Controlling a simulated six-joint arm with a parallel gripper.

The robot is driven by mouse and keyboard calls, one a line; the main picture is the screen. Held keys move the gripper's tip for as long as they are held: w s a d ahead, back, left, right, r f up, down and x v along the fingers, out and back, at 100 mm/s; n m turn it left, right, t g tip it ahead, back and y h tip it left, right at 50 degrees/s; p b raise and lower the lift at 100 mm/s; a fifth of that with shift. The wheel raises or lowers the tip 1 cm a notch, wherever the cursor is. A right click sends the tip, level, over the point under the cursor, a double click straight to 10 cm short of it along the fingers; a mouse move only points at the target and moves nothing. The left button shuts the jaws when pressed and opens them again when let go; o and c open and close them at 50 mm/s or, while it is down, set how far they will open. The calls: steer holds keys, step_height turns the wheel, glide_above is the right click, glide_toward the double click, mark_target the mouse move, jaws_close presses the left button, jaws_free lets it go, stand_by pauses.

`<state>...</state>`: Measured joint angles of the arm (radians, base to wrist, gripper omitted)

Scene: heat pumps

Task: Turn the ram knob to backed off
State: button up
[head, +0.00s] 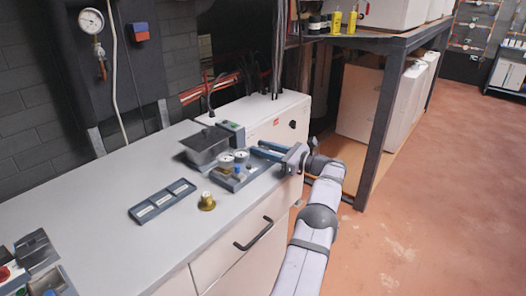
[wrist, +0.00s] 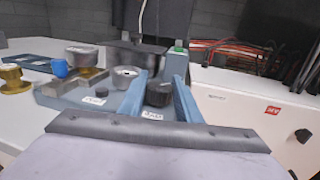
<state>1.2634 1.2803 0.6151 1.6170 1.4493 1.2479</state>
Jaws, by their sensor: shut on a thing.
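My gripper (wrist: 158,88) reaches in from the right, and its two blue fingers are shut on a dark round knob (wrist: 158,95) in the wrist view. I take this to be the ram knob; the label in front of it is too small to read. The knob stands at the right end of a blue-grey base plate (wrist: 72,97). In the head view my gripper (head: 259,148) is over the right end of the plate (head: 232,184), and its fingers hide the knob. Which setting the knob points to cannot be seen.
A smaller black knob (wrist: 101,91), a round silver-rimmed part (wrist: 125,73) and a blue cap (wrist: 60,68) are left of the held knob. A dark-lidded box (head: 206,146) is behind. A brass piece (head: 207,201) and a slotted tray (head: 162,201) stand on the bench.

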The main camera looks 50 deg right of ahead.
steer(key=shift+r, duration=0.2)
stand_by(0.3)
steer(key=o, duration=1.1)
steer(key=shift+y, duration=0.3)
steer(key=shift+c, duration=0.2)
steer(key=shift+f, duration=0.15)
steer(key=shift+f, duration=0.15)
steer(key=shift+r+m+h+p, duration=0.25)
steer(key=shift+m+h+p, duration=0.2)
steer(key=shift+h, duration=0.55)
steer(key=shift+w+a+m+h+p, duration=0.1)
steer(key=shift+m+h+p, duration=0.3)
steer(key=shift+h, duration=0.2)
